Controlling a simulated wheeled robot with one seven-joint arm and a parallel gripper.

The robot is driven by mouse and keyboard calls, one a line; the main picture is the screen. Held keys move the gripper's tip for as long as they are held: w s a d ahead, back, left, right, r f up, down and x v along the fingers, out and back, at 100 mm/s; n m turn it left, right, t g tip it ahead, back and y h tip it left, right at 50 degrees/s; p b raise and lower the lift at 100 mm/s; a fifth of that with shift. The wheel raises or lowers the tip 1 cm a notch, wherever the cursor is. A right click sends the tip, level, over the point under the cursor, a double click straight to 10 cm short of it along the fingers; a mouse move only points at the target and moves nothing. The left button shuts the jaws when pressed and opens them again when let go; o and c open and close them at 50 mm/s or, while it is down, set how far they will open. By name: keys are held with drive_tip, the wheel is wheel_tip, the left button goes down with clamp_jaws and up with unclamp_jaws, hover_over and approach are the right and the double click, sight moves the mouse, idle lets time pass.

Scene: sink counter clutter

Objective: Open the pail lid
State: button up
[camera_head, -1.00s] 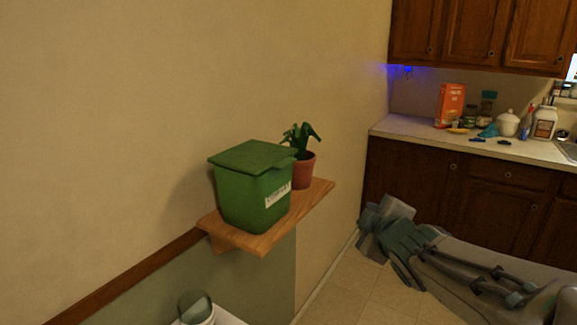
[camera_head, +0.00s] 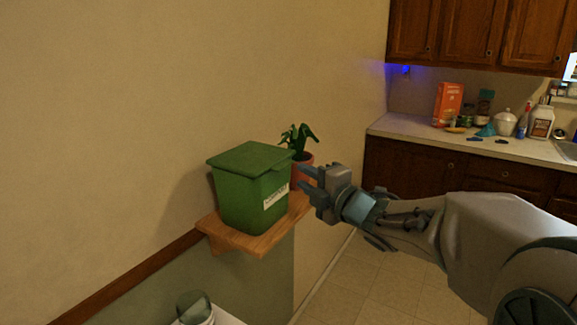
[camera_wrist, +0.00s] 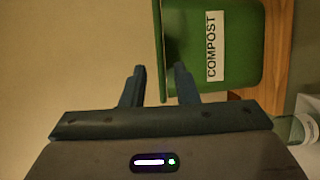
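The green pail (camera_head: 248,200) stands upright on a small wooden shelf (camera_head: 262,240) on the wall, with a white label on its side. Its flat green lid (camera_head: 250,158) is shut on top. In the wrist view the pail (camera_wrist: 235,55) appears turned sideways, with its COMPOST label readable and the lid's edge (camera_wrist: 160,40) along its left side. My gripper (camera_head: 305,182) is just right of the pail in the head view, fingers pointing at it. I cannot tell whether a fingertip touches the lid.
A potted plant (camera_head: 300,150) stands on the shelf behind the pail, close to my gripper. The wall (camera_head: 150,110) is behind the shelf. A counter (camera_head: 430,133) with several items is at the back right. A small container (camera_head: 195,308) is below the shelf.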

drive_tip(key=p+x, duration=0.1)
drive_tip(key=x, duration=0.6)
drive_tip(key=shift+c, duration=0.4)
clamp_jaws()
